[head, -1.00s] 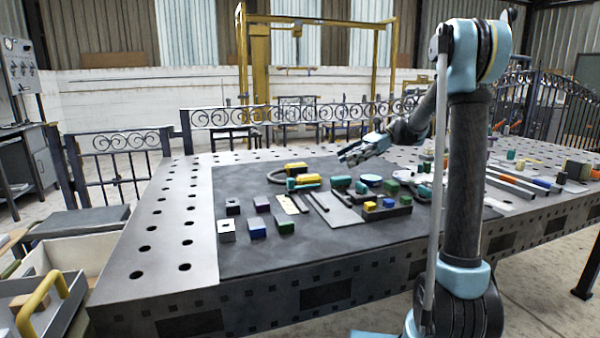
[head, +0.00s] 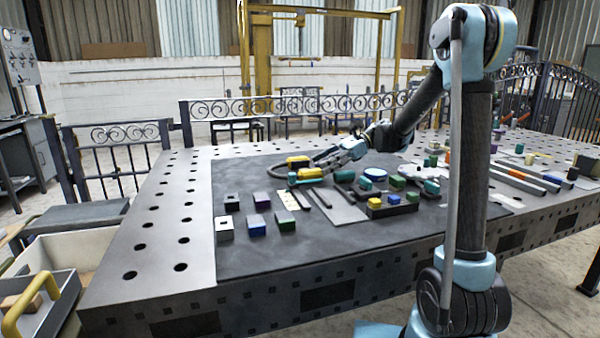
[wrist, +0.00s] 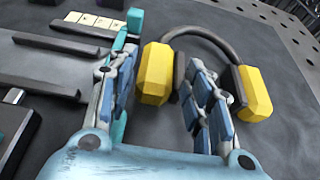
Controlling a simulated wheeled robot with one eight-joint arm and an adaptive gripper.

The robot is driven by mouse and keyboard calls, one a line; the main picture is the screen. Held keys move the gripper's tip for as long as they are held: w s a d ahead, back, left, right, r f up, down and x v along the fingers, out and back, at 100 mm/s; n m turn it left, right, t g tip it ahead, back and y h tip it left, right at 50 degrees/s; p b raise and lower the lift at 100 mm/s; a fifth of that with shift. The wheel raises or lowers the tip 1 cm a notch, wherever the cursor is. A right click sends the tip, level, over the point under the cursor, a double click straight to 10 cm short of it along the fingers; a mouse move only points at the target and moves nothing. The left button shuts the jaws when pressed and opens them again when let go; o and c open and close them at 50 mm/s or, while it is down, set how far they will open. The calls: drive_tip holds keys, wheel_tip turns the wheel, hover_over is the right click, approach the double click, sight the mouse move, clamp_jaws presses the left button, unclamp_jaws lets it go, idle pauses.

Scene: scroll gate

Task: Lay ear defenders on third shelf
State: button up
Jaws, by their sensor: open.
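The ear defenders have two yellow cups with dark inner pads and a dark curved band. They lie on the dark mat on the table, one cup (head: 298,161) showing behind my gripper in the head view. My gripper (head: 308,179) is open and low over them. In the wrist view my fingers (wrist: 162,75) stand on either side of the left yellow cup (wrist: 154,78), apart from each other. The right finger reaches between the two cups; the right cup (wrist: 254,94) lies outside it. Whether the fingers touch the cup is unclear. No shelf can be made out.
A teal piece (wrist: 133,20) lies close beside my left finger. Several coloured blocks (head: 257,228) and dark bars (head: 322,198) lie nearby on the mat (head: 290,255). The perforated table (head: 150,235) is clear at its left end; a scroll gate (head: 125,135) stands behind.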

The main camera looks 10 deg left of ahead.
sight(314, 169)
drive_tip(key=shift+x, duration=2.95)
drive_tip(key=shift+d+f, duration=0.1)
drive_tip(key=shift+f, duration=0.05)
drive_tip(key=c, duration=1.1)
